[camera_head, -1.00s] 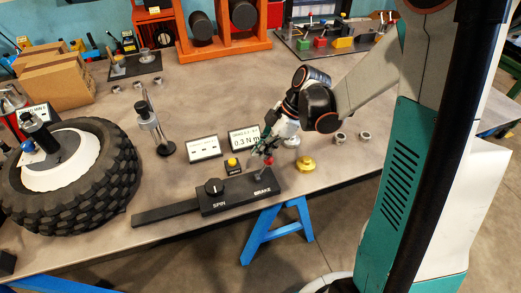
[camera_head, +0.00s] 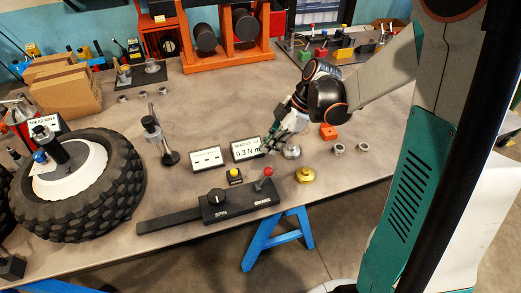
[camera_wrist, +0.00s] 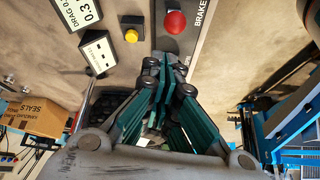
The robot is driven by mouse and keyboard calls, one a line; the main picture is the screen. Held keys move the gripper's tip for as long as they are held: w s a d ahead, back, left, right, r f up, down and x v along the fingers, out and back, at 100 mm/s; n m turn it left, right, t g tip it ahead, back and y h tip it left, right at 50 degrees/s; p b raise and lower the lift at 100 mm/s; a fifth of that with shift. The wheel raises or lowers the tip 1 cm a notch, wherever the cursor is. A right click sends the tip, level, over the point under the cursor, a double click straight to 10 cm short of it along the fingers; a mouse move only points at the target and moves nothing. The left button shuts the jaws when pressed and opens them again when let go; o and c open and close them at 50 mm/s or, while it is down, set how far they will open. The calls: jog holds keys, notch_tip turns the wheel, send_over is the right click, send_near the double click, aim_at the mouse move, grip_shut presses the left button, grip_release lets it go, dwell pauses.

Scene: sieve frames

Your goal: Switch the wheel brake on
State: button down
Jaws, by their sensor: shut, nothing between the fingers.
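The brake lever with a red ball knob (camera_head: 268,171) stands on the right end of the black control box (camera_head: 236,204), above the word BRAKE. Its stem leans slightly right in the head view. The knob also shows near the top of the wrist view (camera_wrist: 175,22). My gripper (camera_head: 268,150) is shut and empty, just behind and above the knob, apart from it. The wrist view also shows the closed fingers (camera_wrist: 152,70) below the knob, with a gap between. The tyred wheel (camera_head: 128,173) lies on the left of the bench.
A yellow button (camera_head: 234,173) sits behind the box. A drag display (camera_head: 246,149) reads 0.3 N m.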

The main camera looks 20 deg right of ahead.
jog(key=shift+s+d+r+p, duration=0.1)
jog(key=shift+d+r+p, duration=0.05)
jog(key=shift+d+r, duration=0.4)
jog(key=shift+d+r+p, duration=0.15)
jog(key=shift+d+r, duration=0.15)
jog(key=shift+d, duration=0.45)
